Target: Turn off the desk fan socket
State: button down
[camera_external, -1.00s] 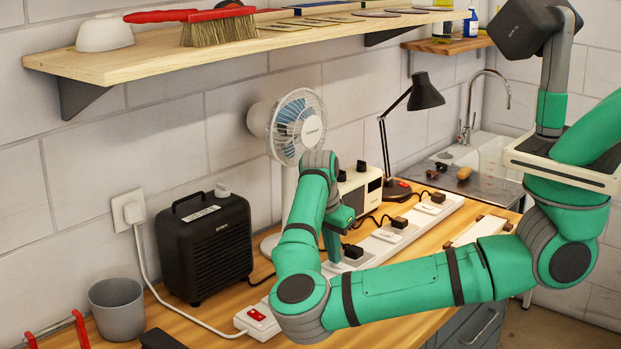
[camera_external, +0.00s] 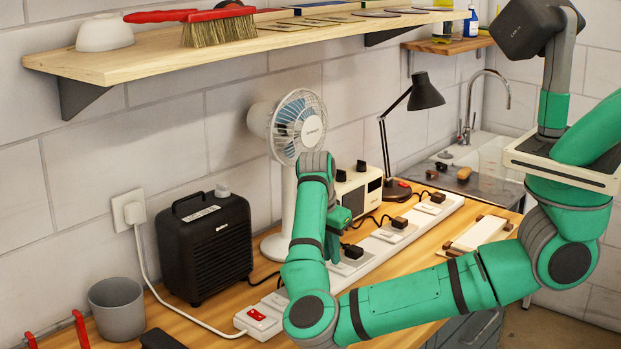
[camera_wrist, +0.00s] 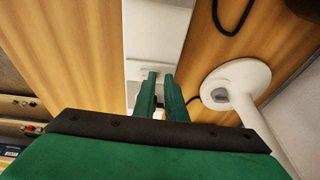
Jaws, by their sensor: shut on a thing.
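A long white power strip (camera_external: 378,247) runs along the bench, with several black plugs in it and a red master switch (camera_external: 256,314) at its near end. The white and blue desk fan (camera_external: 297,125) stands behind the strip; its round base (camera_wrist: 236,83) is right of my gripper in the wrist view. My gripper (camera_wrist: 159,77) points down at the strip beside the fan base. Its fingers are close together, shut on a small pale part of the strip. The fingers cover most of that part, and its switch position cannot be read.
A black heater (camera_external: 204,248) and a grey cup (camera_external: 117,308) stand left on the bench. A cream appliance (camera_external: 358,195) and a black lamp (camera_external: 424,92) stand behind the strip. A wooden shelf (camera_external: 130,65) hangs above. Bare wood (camera_wrist: 75,55) lies left of the strip.

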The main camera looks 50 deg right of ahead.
jog(key=shift+s+f, duration=0.1)
jog(key=shift+f, duration=0.6)
jog(key=shift+s, duration=0.7)
jog(key=shift+r, duration=0.15)
jog(key=r, duration=0.5)
jog(key=shift+w+r, duration=0.1)
jog(key=shift+w, duration=0.25)
jog(key=v, duration=0.9)
jog(key=shift+w+r, duration=0.4)
jog(key=shift+w, duration=0.25)
jog(key=shift+a, duration=0.15)
